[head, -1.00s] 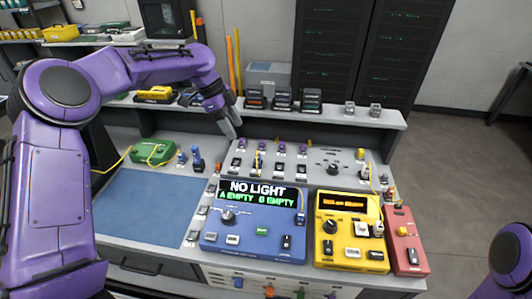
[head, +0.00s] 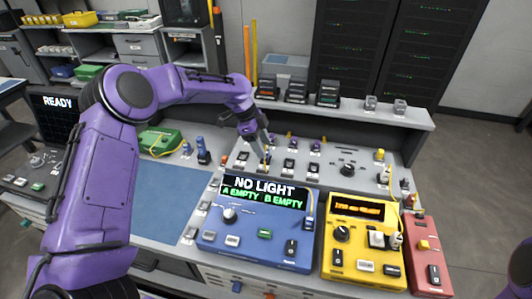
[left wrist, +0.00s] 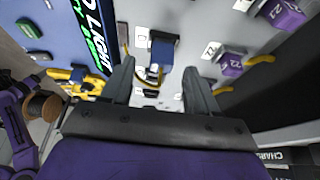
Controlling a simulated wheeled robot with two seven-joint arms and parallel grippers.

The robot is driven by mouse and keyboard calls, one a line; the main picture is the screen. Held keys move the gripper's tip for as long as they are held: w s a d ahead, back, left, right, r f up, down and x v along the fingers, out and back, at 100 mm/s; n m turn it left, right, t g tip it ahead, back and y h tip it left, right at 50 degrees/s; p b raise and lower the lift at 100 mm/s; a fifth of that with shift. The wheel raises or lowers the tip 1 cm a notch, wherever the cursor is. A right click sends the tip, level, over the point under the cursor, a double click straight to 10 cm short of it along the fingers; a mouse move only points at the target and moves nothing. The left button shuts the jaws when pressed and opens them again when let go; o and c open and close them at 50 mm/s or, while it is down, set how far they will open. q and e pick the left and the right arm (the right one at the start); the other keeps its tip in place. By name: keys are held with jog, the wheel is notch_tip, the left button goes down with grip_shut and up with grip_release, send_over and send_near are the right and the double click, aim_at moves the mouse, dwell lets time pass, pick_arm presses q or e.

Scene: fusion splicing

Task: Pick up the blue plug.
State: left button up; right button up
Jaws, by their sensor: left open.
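My left gripper (head: 265,146) is open above the sloped panel behind the blue console, pointing down. In the left wrist view its two fingers (left wrist: 159,88) stand apart, with a dark blue plug (left wrist: 162,48) showing in the gap, near the tips. That plug has a yellow cable loop and sits on the grey panel; I cannot tell whether a finger touches it. In the head view the gripper largely hides this spot. Two other blue parts (head: 202,150) stand on the bench left of the panel. My right gripper is out of view; only a purple part of that arm shows.
A blue console (head: 262,222) reading "NO LIGHT", a yellow device (head: 362,240) and a red device (head: 428,258) stand in front of the panel. Purple plugs (left wrist: 230,63) sit beside the gripper. A blue mat (head: 160,195) is clear at left.

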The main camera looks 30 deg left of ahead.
pick_arm(q)
jog(key=shift+x, duration=1.2)
jog(key=shift+r, duration=0.1)
grip_shut()
notch_tip(320, 180, up, 3)
jog(key=shift+w+a+f+b, duration=0.1)
jog(key=shift+w+f+b, duration=0.05)
jog(key=shift+b, duration=0.85)
jog(key=s+d+r+b, duration=0.3)
jog(key=s+d+r, duration=0.2)
jog(key=s+r, duration=0.5)
jog(key=s, duration=0.3)
jog(key=shift+s+r, duration=0.15)
jog(key=shift+s, duration=0.05)
